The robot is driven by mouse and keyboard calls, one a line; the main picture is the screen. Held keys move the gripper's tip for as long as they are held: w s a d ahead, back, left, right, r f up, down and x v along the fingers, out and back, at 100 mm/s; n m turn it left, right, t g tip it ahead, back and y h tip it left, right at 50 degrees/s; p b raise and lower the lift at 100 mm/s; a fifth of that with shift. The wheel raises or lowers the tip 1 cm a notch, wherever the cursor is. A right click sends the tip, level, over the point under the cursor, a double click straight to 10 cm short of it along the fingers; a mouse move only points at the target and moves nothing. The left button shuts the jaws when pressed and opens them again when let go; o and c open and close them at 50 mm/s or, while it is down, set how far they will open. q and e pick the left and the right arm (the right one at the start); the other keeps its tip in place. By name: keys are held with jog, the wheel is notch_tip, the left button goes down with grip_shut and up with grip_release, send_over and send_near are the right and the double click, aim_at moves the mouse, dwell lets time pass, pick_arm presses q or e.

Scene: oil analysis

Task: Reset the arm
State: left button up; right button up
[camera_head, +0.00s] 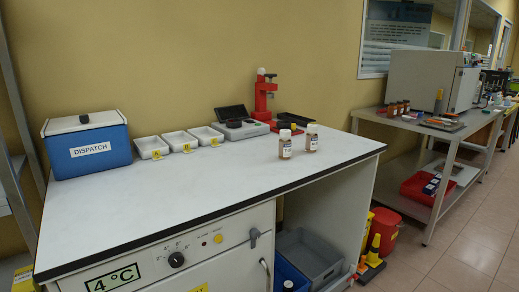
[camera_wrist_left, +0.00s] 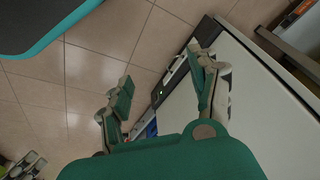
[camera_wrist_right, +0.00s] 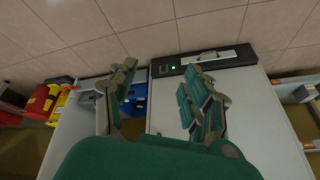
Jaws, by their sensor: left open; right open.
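The task names no object other than my arm. Neither gripper shows in the head view. In the left wrist view my left gripper (camera_wrist_left: 160,95) has its green-padded fingers spread wide with nothing between them but floor and the edge of a cabinet. In the right wrist view my right gripper (camera_wrist_right: 155,92) also has its fingers apart and empty, with the cabinet and a blue bin behind them. Both grippers appear apart from the things around them.
A white worktop (camera_head: 150,215) holds a blue DISPATCH box (camera_head: 88,146), white trays (camera_head: 152,147), a scale (camera_head: 240,128), a red device (camera_head: 264,95) and two bottles (camera_head: 285,144). A side bench (camera_head: 440,125) stands right. The worktop's front half is clear.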

pick_arm(q)
jog(key=s+f+p, duration=0.4)
jog(key=f+p, duration=0.4)
jog(key=p, duration=0.2)
jog(key=s+a+f+g+p, duration=0.1)
jog(key=s+f+p, duration=0.1)
jog(key=s+p, duration=0.3)
jog(key=s+a+f+g+p, duration=0.1)
jog(key=s+p, duration=0.3)
jog(key=s, duration=0.6)
jog(key=shift+s+a+f+p, duration=0.4)
jog(key=shift+a+f, duration=0.25)
jog(key=shift+f, duration=0.1)
pick_arm(e)
jog(key=s+d+f+g, duration=0.1)
jog(key=s+f, duration=0.3)
jog(key=s, duration=0.4)
jog(key=s+d+f+n+g+h, duration=0.1)
jog(key=s+d+f, duration=0.2)
jog(key=s, duration=0.6)
jog(key=s+d+f+g, duration=0.1)
jog(key=s+d+f, duration=0.1)
jog(key=s+f, duration=0.5)
jog(key=shift+s+d+g+h, duration=0.2)
jog(key=shift+s+g+h, duration=0.15)
jog(key=shift+s, duration=0.5)
